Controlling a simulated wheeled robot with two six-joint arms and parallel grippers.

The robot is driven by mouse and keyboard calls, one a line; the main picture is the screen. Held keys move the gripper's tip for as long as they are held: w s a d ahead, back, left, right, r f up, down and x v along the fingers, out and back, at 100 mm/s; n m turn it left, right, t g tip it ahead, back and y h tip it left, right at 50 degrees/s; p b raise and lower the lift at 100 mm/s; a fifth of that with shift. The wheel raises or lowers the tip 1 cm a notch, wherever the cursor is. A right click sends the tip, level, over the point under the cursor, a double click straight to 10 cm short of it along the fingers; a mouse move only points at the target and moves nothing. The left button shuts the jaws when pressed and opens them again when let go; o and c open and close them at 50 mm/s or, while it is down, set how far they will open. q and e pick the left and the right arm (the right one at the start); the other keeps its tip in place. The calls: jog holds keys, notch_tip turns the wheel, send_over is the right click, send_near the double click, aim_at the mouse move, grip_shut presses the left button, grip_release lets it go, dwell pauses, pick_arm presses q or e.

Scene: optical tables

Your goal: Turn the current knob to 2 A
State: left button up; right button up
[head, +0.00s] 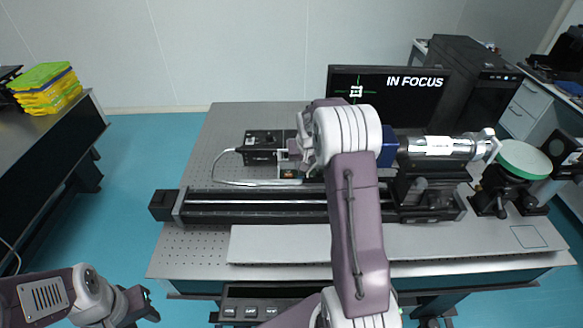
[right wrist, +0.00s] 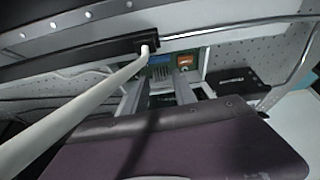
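A small instrument with an orange display (head: 288,172) stands on the optical table, partly covered by my right arm. In the right wrist view its panel shows a blue display (right wrist: 160,59) and an orange display (right wrist: 185,60). My right gripper (right wrist: 160,92) has its two silver fingers apart, pointing at this panel. The current knob cannot be made out; the fingers or the low view may hide it. I cannot tell whether the fingers touch anything. My left gripper (head: 146,303) is open and empty at the lower left, away from the table.
A black box (head: 262,146) with a white cable stands beside the instrument. A long black rail (head: 260,208) lies in front. A monitor (head: 400,95) reading "IN FOCUS" stands behind.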

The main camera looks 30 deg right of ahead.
jog(key=m, duration=0.1)
send_near(319, 173)
jog(key=p+x, duration=0.1)
jog(key=x, duration=0.7)
jog(key=shift+w+d+f, duration=0.1)
jog(key=shift+w+f, duration=0.2)
